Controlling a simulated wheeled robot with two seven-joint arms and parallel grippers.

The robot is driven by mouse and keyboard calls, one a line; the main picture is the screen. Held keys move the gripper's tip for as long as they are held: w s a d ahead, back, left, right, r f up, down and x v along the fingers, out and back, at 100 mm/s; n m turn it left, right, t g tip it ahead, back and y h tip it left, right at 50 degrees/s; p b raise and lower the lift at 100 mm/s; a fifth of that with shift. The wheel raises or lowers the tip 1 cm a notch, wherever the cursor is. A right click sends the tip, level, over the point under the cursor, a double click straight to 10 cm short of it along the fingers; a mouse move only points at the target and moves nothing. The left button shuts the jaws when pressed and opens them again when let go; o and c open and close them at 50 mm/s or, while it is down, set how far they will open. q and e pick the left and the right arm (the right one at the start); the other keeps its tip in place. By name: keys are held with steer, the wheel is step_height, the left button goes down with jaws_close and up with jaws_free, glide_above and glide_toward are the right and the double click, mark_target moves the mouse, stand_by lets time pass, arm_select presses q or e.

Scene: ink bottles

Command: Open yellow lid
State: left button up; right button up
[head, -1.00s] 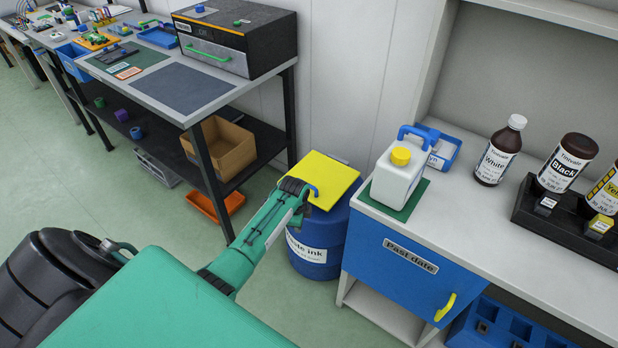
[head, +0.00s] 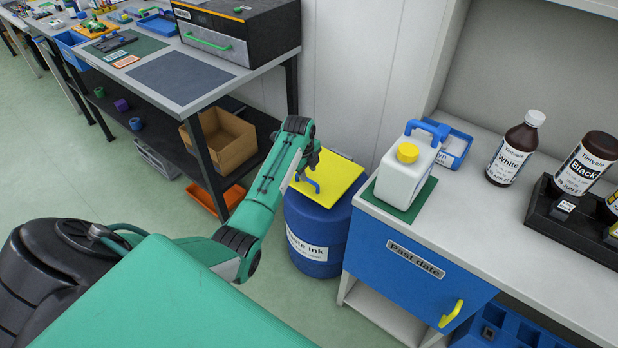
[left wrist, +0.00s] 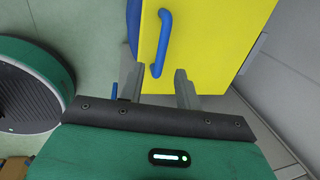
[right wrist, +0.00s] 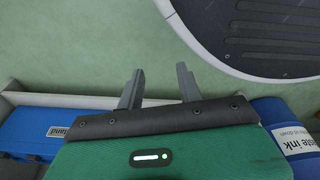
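The yellow lid (head: 346,177) is a flat square plate lying on top of the blue waste ink drum (head: 318,222). A blue handle (head: 308,184) stands at its near left edge. In the left wrist view the lid (left wrist: 215,40) fills the upper middle, with the handle (left wrist: 163,42) reaching down toward the gap between my fingers. My left gripper (left wrist: 157,84) is open, fingers on either side of the handle's near end; I cannot tell whether they touch it. My right gripper (right wrist: 160,84) is open and empty above the floor, outside the head view.
A blue "Past date" drawer unit (head: 412,262) stands right of the drum. A white jug (head: 404,178) with a yellow cap and several bottles sit on its counter. A workbench (head: 215,92) with a cardboard box (head: 225,142) on its lower shelf is behind left.

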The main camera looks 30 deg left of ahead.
mark_target(310, 180)
arm_select(q)
steer(key=shift+w+f, duration=0.2)
steer(key=shift+f, duration=0.8)
steer(key=shift+w+f, duration=0.2)
steer(key=shift+f, duration=0.8)
steer(key=shift+c, duration=0.4)
jaws_close()
